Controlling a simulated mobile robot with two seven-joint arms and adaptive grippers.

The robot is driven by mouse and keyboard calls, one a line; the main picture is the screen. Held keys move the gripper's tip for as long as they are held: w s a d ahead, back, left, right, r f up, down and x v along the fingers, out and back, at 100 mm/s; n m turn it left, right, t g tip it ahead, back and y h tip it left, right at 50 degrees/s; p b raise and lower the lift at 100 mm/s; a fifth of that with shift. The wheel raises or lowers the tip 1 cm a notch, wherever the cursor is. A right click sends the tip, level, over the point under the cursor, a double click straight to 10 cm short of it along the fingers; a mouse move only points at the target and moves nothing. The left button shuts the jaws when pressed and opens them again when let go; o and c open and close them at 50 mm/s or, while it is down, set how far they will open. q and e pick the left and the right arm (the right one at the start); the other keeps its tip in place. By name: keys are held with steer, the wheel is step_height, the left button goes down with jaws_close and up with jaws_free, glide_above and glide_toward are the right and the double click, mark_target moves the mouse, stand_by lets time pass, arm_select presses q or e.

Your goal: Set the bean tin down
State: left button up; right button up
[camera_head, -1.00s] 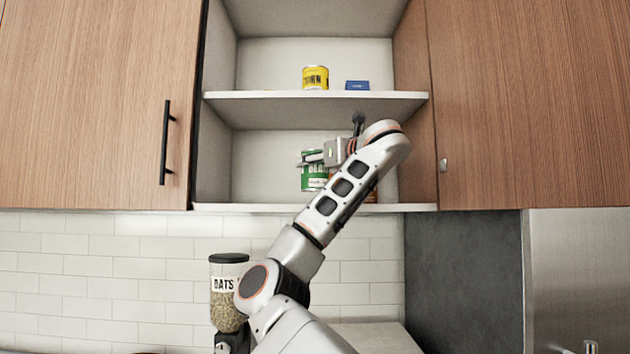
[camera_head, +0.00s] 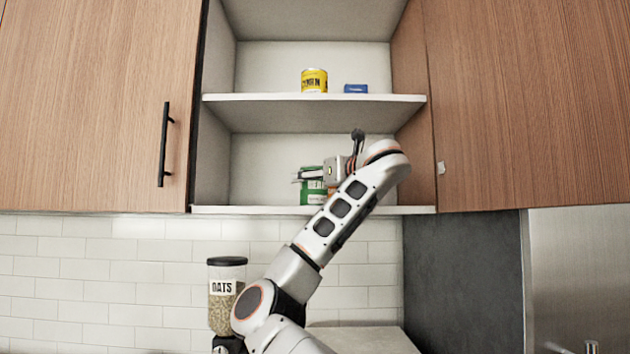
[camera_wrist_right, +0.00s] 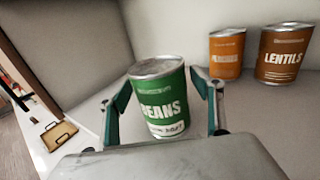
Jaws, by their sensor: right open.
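The bean tin (camera_head: 312,196) is green with a BEANS label. In the head view it stands upright on the lower shelf (camera_head: 250,210) of the open cupboard, partly covered by my gripper. My right gripper (camera_head: 312,175) reaches in from the right at the tin's upper part. In the right wrist view the tin (camera_wrist_right: 160,102) sits between the two fingers of my right gripper (camera_wrist_right: 165,92). The fingers are spread on either side of it, with a gap visible on the left. My left gripper is not in view.
In the wrist view an orange tin (camera_wrist_right: 227,55) and a lentils tin (camera_wrist_right: 283,55) stand to the right on the same shelf. A yellow tin (camera_head: 314,80) and a blue box (camera_head: 356,88) are on the upper shelf. An oats dispenser (camera_head: 226,295) stands below.

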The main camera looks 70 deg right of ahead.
steer(key=shift+r, duration=0.1)
steer(key=shift+s, duration=0.15)
steer(key=b+v, duration=0.1)
steer(key=v, duration=0.6)
steer(key=shift+s+a, duration=0.2)
steer(key=shift+s, duration=0.1)
steer(key=shift+s+a+r+b, duration=0.15)
steer(key=shift+s+a+b, duration=0.2)
steer(key=shift+b, duration=0.4)
steer(key=v, duration=0.3)
